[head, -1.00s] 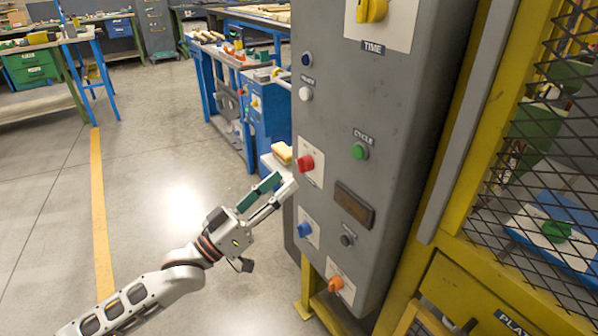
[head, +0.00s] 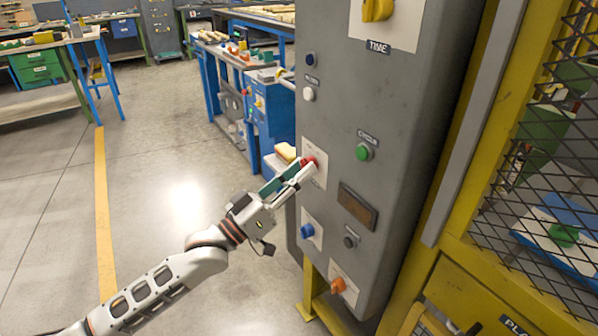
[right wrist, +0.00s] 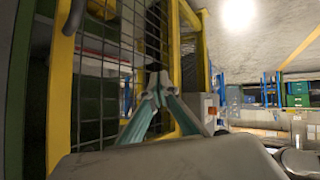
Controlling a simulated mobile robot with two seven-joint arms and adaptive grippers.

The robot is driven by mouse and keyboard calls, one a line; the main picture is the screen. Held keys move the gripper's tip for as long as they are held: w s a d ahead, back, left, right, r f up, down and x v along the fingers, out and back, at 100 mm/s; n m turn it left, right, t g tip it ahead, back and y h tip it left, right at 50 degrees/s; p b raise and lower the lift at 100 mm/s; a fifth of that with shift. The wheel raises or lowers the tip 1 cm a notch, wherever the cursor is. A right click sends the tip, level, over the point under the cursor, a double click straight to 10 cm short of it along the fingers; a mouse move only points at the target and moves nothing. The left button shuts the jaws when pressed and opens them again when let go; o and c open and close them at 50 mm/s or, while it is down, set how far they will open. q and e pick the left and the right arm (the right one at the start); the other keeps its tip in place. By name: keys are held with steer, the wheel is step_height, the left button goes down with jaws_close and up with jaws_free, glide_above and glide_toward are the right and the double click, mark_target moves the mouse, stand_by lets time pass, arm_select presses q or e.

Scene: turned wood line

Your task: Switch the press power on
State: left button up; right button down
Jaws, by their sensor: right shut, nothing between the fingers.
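The grey control panel (head: 390,110) of the press stands right of centre in the head view. Its red knob (head: 314,162) sits on a white plate at the left side of the panel. My left gripper (head: 304,168) has its fingertips at this knob and partly covers it. The fingers lie close together, and whether they clasp the knob is hidden. A small label under a dark button (head: 309,59) and above a white lamp or button (head: 308,94) is too small to read surely. In the right wrist view my right gripper (right wrist: 156,82) is shut and empty, its tips together.
The panel also carries a green button (head: 364,152), a blue knob (head: 307,231), an orange knob (head: 338,285) and a yellow dial (head: 377,9). A yellow frame with mesh (head: 550,150) stands to the right. Floor at left is clear.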

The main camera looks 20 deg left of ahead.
arm_select(q)
steer(key=shift+m, duration=0.5)
steer(key=shift+w+a+r+m+g+h, duration=0.1)
steer(key=shift+m+g+h, duration=0.95)
steer(key=shift+m, duration=1.65)
steer(key=shift+w+a+f+m+g+h, duration=0.1)
steer(key=shift+m+g+h, duration=0.95)
steer(key=shift+m, duration=1.65)
steer(key=shift+w+a+r+m+g+h, duration=0.1)
steer(key=shift+m+g+h, duration=0.9)
steer(key=shift+m, duration=1.7)
steer(key=o, duration=1.1)
